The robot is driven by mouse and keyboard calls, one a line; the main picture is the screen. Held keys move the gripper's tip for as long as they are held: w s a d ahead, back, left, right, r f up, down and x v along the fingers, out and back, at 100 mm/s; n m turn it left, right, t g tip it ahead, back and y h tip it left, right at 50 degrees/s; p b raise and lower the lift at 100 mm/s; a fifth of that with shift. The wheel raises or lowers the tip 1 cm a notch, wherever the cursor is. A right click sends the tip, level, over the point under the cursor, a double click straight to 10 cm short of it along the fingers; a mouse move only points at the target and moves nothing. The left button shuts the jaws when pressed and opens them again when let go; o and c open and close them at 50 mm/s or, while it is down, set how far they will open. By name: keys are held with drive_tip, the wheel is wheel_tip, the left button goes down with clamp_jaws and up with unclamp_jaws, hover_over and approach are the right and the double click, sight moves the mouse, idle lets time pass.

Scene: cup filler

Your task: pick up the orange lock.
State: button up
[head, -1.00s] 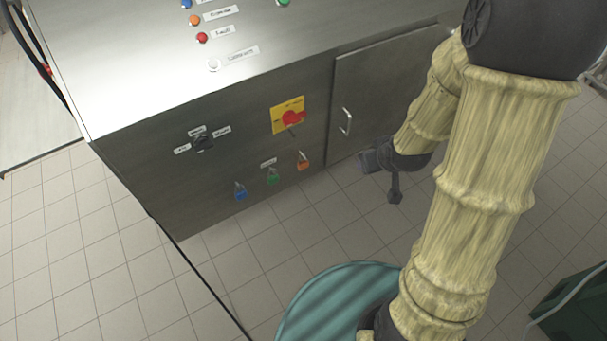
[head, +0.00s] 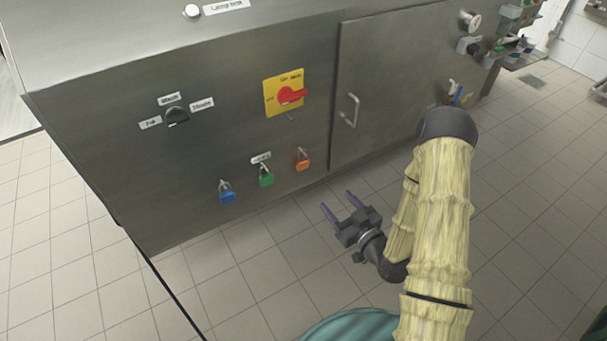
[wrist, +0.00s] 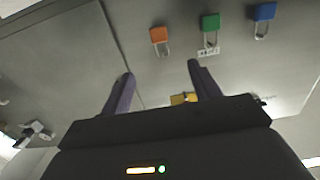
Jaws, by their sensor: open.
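The orange lock (head: 302,160) hangs by its shackle on the steel cabinet front, at the right end of a row of three padlocks. In the wrist view the orange lock (wrist: 158,34) shows upside down, beyond and between the fingertips. My gripper (head: 338,203) is open and empty, in front of the cabinet and lower right of the orange lock, apart from it. The wrist view shows both purple fingers of my gripper (wrist: 160,70) spread wide.
A green lock (head: 266,180) and a blue lock (head: 227,196) hang left of the orange one. Above are a red switch on a yellow plate (head: 270,98) and a black knob (head: 177,116). A cabinet door with a handle (head: 352,111) is at right. Tiled floor (head: 240,290) below is clear.

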drive_tip(key=shift+r, duration=0.1)
drive_tip(key=b, duration=0.1)
approach(304, 163)
drive_tip(key=x, duration=0.3)
drive_tip(key=shift+w+a+f, duration=0.3)
drive_tip(key=shift+w+a, duration=0.05)
drive_tip(key=shift+w, duration=0.15)
drive_tip(key=b+x, duration=0.1)
drive_tip(key=x, duration=0.4)
drive_tip(key=shift+w+r, duration=0.15)
drive_tip(key=shift+r, duration=0.05)
drive_tip(key=shift+c, duration=0.2)
drive_tip(key=c, duration=1.1)
